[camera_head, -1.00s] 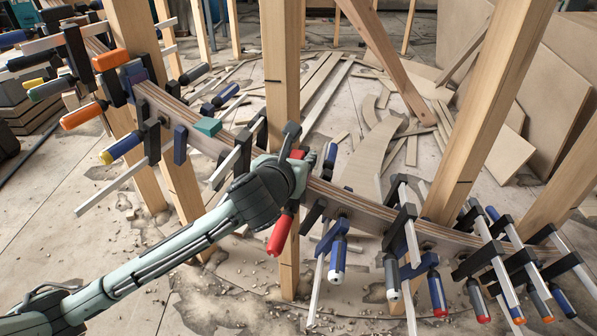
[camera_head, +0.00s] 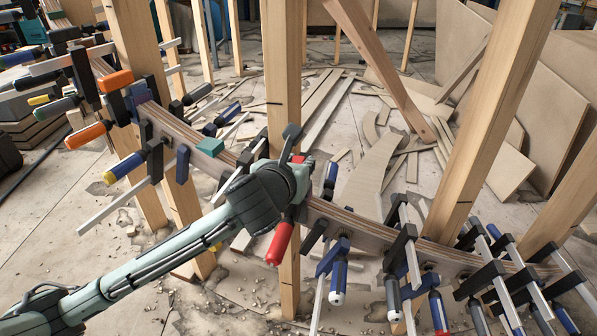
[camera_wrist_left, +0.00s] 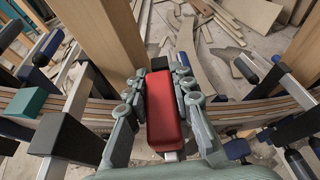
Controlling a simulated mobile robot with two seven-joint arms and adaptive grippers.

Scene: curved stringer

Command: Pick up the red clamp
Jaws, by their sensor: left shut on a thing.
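The red clamp (camera_head: 280,243) is at the middle of the curved wooden stringer, beside an upright post; its red handle hangs below my left wrist in the head view. My left arm comes in from the left, and its gripper (camera_head: 297,190) is at the clamp, largely hidden behind its own wrist. In the left wrist view the gripper (camera_wrist_left: 155,105) has its fingers on both sides of the red clamp's body (camera_wrist_left: 162,112) and is shut on it. Whether the clamp still touches the stringer is hidden. My right gripper is not in view.
The curved stringer (camera_head: 345,219) runs across the view between upright wooden posts (camera_head: 283,90). Several blue and black clamps (camera_head: 338,272) hang close on the right, and orange-handled clamps (camera_head: 88,135) sit at the left. Wood offcuts (camera_head: 372,175) lie on the floor behind.

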